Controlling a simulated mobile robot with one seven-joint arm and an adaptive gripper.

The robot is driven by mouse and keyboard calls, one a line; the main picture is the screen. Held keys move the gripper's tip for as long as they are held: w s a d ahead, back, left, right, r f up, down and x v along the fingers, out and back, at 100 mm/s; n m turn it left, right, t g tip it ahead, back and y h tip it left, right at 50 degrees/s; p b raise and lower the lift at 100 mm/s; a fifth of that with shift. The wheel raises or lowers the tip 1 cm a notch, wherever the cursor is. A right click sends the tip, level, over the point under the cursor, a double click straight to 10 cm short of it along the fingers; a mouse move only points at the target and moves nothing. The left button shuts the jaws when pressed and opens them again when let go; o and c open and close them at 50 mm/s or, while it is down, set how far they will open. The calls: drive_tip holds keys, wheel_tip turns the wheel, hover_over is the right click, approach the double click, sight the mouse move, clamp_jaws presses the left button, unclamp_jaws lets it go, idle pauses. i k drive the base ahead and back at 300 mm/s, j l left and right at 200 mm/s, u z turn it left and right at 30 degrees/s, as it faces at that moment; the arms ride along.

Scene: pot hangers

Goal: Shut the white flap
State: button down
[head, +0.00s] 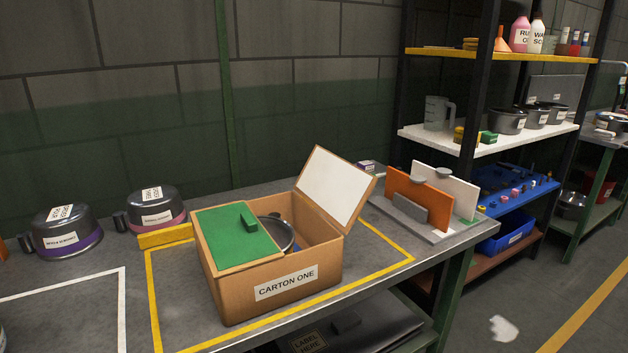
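The white flap (333,186) stands raised at the right side of the cardboard box labelled CARTON ONE (320,274). It leans back to the right, with its white face toward the box opening. A green flap (237,237) with a dark green block handle lies flat over the left part of the box. A dark pot (276,231) shows inside the open right part. My gripper is not in this view.
The box stands inside a yellow outline (368,277) on the grey table. Orange and white upright panels (418,198) stand on a board to its right. Upturned pots (156,208) and a yellow block (164,236) are to its left. Shelves stand at the right.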

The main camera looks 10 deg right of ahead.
sight(336, 187)
drive_tip(key=i+l+u, duration=0.1)
drive_tip(key=l+u, duration=0.15)
drive_tip(key=l, duration=0.55)
drive_tip(key=i+l+u, duration=0.1)
drive_tip(key=l+u, duration=0.2)
drive_tip(key=l, duration=0.5)
drive_tip(key=l+u, duration=0.25)
drive_tip(key=l, duration=0.55)
drive_tip(key=k+l+u, duration=0.25)
drive_tip(key=l, duration=0.55)
drive_tip(key=i+l, duration=0.05)
drive_tip(key=i, duration=0.05)
